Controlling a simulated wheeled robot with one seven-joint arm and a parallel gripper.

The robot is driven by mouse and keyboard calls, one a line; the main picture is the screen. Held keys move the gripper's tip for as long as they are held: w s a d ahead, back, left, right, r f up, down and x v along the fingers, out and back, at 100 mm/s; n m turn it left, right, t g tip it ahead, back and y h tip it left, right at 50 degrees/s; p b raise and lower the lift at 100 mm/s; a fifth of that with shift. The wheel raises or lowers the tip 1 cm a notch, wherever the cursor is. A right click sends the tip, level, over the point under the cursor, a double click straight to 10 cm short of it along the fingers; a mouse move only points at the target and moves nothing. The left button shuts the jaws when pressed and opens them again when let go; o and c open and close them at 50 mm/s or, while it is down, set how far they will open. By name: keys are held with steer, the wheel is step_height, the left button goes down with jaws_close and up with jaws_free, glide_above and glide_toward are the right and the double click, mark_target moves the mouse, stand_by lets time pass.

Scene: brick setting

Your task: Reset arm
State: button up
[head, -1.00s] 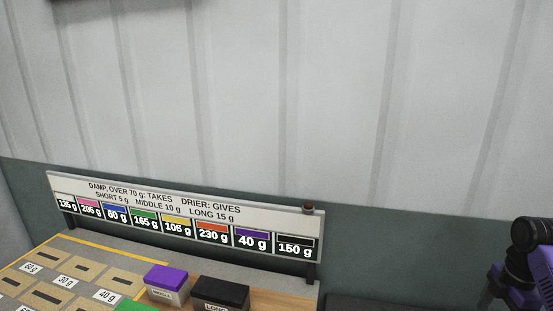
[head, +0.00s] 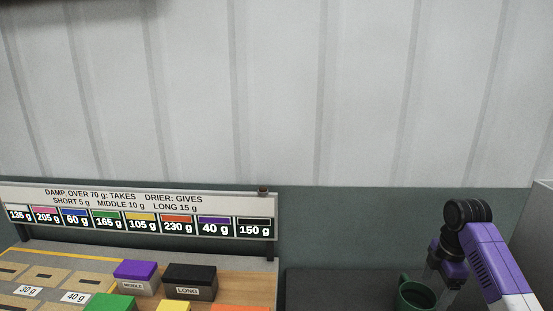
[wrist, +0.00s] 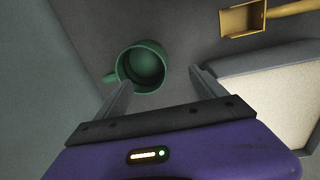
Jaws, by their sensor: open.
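My arm, purple and black, shows at the right of the head view. My gripper (wrist: 162,88) is open in the wrist view, with its two grey fingers apart and nothing held between them. A green mug (wrist: 148,62) lies beyond the fingertips, near the left finger, its handle to the left. The same mug shows at the bottom of the head view (head: 415,294), beside my arm and partly cut off. Whether a finger touches the mug I cannot tell.
A sign board (head: 140,211) with weights stands behind the table at left. Bricks there include a purple-topped one marked MIDDLE (head: 135,277) and a black-topped one marked LONG (head: 190,282). The wrist view shows a yellow scoop (wrist: 243,19) and a pale panel (wrist: 270,90) at right.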

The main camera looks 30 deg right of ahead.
steer(key=w+d+r+m+t+h, duration=0.1)
steer(key=w+r+m+t+h, duration=0.15)
steer(key=w, duration=0.35)
steer(key=w+r+m+t+h, duration=0.1)
steer(key=w+r+m+t, duration=0.15)
steer(key=w+t, duration=0.2)
steer(key=w+a+m+t+h, duration=0.25)
steer(key=a+m+t, duration=0.4)
steer(key=a, duration=1.15)
steer(key=s+a+m+t, duration=0.3)
steer(key=s+a+m, duration=0.2)
steer(key=s+a, duration=1.2)
steer(key=s+a+n+g+y, duration=0.1)
steer(key=s+a, duration=0.4)
steer(key=s, duration=0.5)
steer(key=s+a+n+g+y, duration=0.1)
steer(key=s+a+n+y, duration=0.3)
steer(key=s, duration=0.7)
steer(key=shift+a+f+y, duration=0.45)
steer(key=shift+a+y, duration=0.25)
steer(key=shift+y, duration=0.1)
